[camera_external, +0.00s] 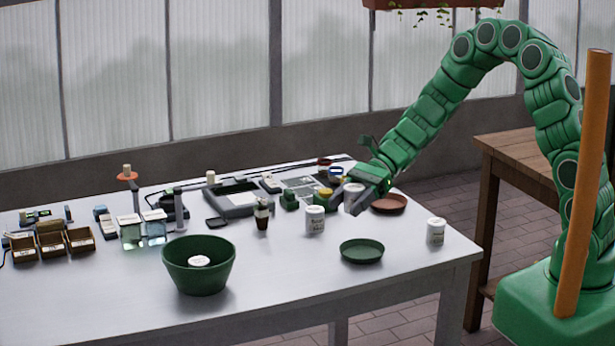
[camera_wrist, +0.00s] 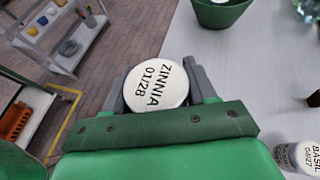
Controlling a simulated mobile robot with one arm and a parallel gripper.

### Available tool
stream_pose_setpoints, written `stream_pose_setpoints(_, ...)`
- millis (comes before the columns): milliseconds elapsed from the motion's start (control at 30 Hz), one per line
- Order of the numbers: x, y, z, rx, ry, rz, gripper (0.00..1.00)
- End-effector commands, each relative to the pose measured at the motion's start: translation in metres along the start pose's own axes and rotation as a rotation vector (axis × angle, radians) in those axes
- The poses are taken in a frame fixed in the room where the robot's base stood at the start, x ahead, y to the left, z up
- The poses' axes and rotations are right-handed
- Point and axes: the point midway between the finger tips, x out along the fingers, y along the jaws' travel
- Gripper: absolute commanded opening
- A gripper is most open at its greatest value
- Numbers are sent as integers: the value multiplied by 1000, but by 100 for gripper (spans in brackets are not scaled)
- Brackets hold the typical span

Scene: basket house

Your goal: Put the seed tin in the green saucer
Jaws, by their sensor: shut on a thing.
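My gripper (camera_external: 356,199) is shut on a white seed tin (camera_wrist: 157,86), whose lid reads ZINNIA 01/28 in the wrist view. In the external view the held tin (camera_external: 353,188) is partly hidden by the fingers; its height over the table is hard to tell. The green saucer (camera_external: 361,251) lies on the table nearer the camera, apart from the gripper, and looks empty. Other white tins stand on the table: one (camera_external: 315,219) left of the gripper and one (camera_external: 436,231) near the right edge.
A brown saucer (camera_external: 389,203) lies just right of my gripper. A deep green pot (camera_external: 198,280) with a white-lidded thing inside stands front left. A grey tray (camera_external: 238,205), small bottles and boxes fill the table's back and left. The table around the green saucer is clear.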

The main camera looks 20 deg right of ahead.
Motion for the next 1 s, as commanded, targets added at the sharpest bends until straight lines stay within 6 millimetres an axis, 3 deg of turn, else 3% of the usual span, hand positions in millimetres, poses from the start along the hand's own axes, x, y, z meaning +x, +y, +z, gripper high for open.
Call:
stream_pose_setpoints(300,-56,48,-13,-3,-3,11,26)
stream_pose_setpoints(600,-87,87,-18,-12,-9,23,26)
stream_pose_setpoints(800,-92,95,-20,-16,-11,29,26)
stream_pose_setpoints(1000,-84,75,-26,-17,-11,30,26)
